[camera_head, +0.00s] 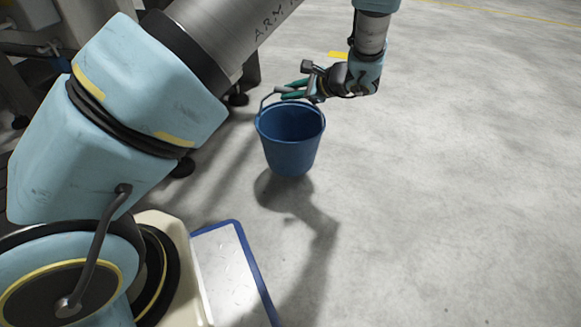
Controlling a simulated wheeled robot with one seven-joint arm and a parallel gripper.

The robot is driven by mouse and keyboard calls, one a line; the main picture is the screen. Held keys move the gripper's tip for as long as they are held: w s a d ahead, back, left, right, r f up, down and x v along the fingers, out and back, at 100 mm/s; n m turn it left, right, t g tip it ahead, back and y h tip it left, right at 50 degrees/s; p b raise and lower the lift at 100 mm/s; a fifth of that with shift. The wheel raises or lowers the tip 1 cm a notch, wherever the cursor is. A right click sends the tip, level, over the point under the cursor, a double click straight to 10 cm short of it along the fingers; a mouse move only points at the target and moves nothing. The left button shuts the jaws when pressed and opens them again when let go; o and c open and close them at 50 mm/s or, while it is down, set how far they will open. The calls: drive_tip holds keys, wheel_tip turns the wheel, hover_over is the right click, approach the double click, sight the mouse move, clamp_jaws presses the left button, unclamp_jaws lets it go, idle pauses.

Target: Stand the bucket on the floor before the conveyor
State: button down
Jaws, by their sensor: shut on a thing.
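A blue bucket (291,148) hangs upright from its raised handle near the middle of the view. Its shadow lies below it, and it looks to be held a little above the floor. My gripper (294,90) is shut on the bucket's handle, directly above the bucket's open top. The bucket looks empty as far as its inside shows. The conveyor cannot be made out for certain; a grey machine frame (25,75) at the upper left is partly hidden behind my arm.
Dark machine feet (238,99) stand on the floor left of the bucket. A pale plate with a blue edge (232,275) lies low in the view, beside my base. The grey concrete floor (450,190) is clear to the right. Yellow floor markings (338,54) show farther back.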

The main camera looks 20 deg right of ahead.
wheel_tip(320, 180, down, 10)
drive_tip(key=b, duration=0.4)
drive_tip(key=shift+r+b, duration=0.2)
drive_tip(key=shift+b, duration=0.15)
drive_tip(key=c, duration=0.7)
unclamp_jaws()
drive_tip(key=p+v, duration=0.5)
drive_tip(key=v, duration=0.7)
